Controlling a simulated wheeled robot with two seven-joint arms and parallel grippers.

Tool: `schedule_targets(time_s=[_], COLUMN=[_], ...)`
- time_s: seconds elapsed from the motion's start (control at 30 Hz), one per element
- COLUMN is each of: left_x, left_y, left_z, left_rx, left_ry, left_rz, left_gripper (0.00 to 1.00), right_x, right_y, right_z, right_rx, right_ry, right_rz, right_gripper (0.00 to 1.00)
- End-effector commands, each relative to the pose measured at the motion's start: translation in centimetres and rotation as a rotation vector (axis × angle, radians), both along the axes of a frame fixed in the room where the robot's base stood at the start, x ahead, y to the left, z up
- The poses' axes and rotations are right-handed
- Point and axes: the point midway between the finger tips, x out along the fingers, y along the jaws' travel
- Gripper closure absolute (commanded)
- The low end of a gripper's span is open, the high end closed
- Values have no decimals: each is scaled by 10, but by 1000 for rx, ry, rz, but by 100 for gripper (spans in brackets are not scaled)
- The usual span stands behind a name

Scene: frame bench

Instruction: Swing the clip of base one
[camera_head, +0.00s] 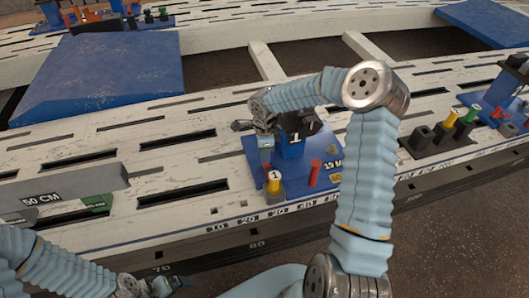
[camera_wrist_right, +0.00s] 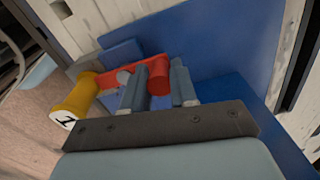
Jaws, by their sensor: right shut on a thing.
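Base one is a blue block marked 1 (camera_head: 292,142) on a blue plate, in the middle of the bench. A yellow peg with a 1 on its end (camera_head: 274,184) stands at the plate's front left; it also shows in the right wrist view (camera_wrist_right: 75,101). My right gripper (camera_head: 265,142) is at the left side of the block. In the right wrist view its fingers (camera_wrist_right: 158,88) are shut on the end of a red clip (camera_wrist_right: 158,76), whose arm reaches toward the yellow peg. My left gripper (camera_head: 160,287) is low at the left, away from base one; its fingers are unclear.
Red pins (camera_head: 315,172) stand at the plate's right. A grey 50 CM bar (camera_head: 75,190) lies left on the slotted white bench (camera_head: 180,160). A dark holder with coloured pegs (camera_head: 440,135) and another blue base stand right. My right forearm hides part of the bench.

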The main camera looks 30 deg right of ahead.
Motion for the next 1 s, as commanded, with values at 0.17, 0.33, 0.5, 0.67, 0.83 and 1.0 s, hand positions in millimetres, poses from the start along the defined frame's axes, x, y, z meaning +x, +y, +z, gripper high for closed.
schedule_targets(time_s=[0.17, 0.33, 0.5, 0.67, 0.83, 1.0], left_x=[0, 0, 0, 0, 1, 2], left_y=[0, 0, 1, 1, 4, 7], left_z=[-2, -8, -20, -32, -42, -49], left_rx=[0, 1, 2, 3, 8, 13], left_ry=[0, 0, -1, -1, -3, -5], left_rz=[0, 1, 3, 5, 11, 16], left_gripper=[2, 2, 2, 2, 2, 2], right_x=[1, 1, 2, 2, 1, -2], right_y=[1, 3, 8, 16, 23, 31], right_z=[0, -1, -2, -2, -2, -1], right_rx=[0, -2, -2, -2, -2, -2], right_ry=[-1, -4, -5, -5, -5, -4], right_rz=[10, 62, 168, 307, 469, 631], right_gripper=[100, 100, 100, 100, 100, 100])
